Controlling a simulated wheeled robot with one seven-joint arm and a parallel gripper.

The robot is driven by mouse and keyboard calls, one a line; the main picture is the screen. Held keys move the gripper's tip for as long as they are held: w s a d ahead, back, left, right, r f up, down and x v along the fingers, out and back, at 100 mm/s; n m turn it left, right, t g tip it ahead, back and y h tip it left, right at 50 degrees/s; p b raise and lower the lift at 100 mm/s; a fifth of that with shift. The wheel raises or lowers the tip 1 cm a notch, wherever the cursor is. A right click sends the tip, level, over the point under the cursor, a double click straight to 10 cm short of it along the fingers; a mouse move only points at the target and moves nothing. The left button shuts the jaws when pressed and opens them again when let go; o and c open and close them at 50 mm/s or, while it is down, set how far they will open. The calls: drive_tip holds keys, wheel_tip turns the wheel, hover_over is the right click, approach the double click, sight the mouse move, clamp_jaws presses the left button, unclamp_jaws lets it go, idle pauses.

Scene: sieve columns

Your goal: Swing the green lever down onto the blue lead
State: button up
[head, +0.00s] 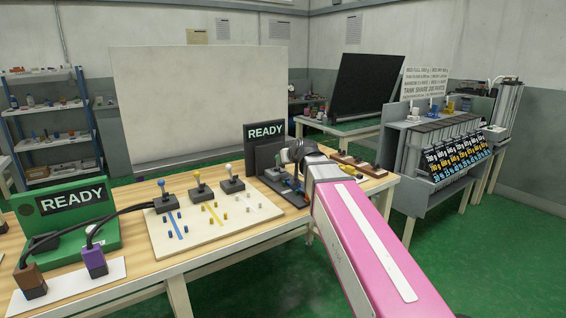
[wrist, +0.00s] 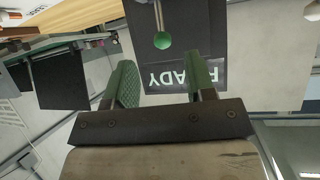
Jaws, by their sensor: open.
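The green lever shows in the wrist view as a round green knob (wrist: 162,41) on a thin stem, in front of a dark panel. My gripper (wrist: 160,62) is open, with its two green-padded fingers apart. The knob lies between the lines of the fingers, just beyond their tips, and nothing is held. In the head view my arm reaches the dark device (head: 272,182) at the table's right part, below a black READY sign (head: 265,132). My wrist hides much of this device. Small blue and red bits show on it, but I cannot tell clearly which is the blue lead.
A pale board (head: 215,221) with blue, yellow and white knobbed levers stands left of the device. A green READY box (head: 75,212) with cables is farther left. Wooden pieces (head: 352,163) lie right of my wrist. A grey rack (head: 432,190) stands beyond the table's right end.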

drive_tip(key=shift+s+r, duration=0.1)
drive_tip(key=shift+s, duration=0.05)
drive_tip(key=c, duration=0.7)
drive_tip(key=shift+w+a+g, duration=0.15)
drive_tip(key=shift+w+g, duration=0.15)
drive_tip(key=shift+w, duration=0.2)
clamp_jaws()
drive_tip(key=w+g, duration=0.1)
drive_tip(key=w+a+n+g+h, duration=0.1)
drive_tip(key=g, duration=0.1)
drive_tip(key=w+r+g, duration=0.1)
drive_tip(key=shift+w+a+n+g+h, duration=0.3)
drive_tip(key=shift+n, duration=0.1)
drive_tip(key=f+g, duration=0.1)
drive_tip(key=f, duration=0.1)
drive_tip(key=w+f+g+h, duration=0.1)
drive_tip(key=f+g, duration=0.1)
drive_tip(key=f+g+h, duration=0.1)
drive_tip(key=f, duration=0.1)
drive_tip(key=shift+w+f+n+g, duration=0.1)
drive_tip(key=shift+w+n+g, duration=0.05)
drive_tip(key=shift+n+g, duration=0.15)
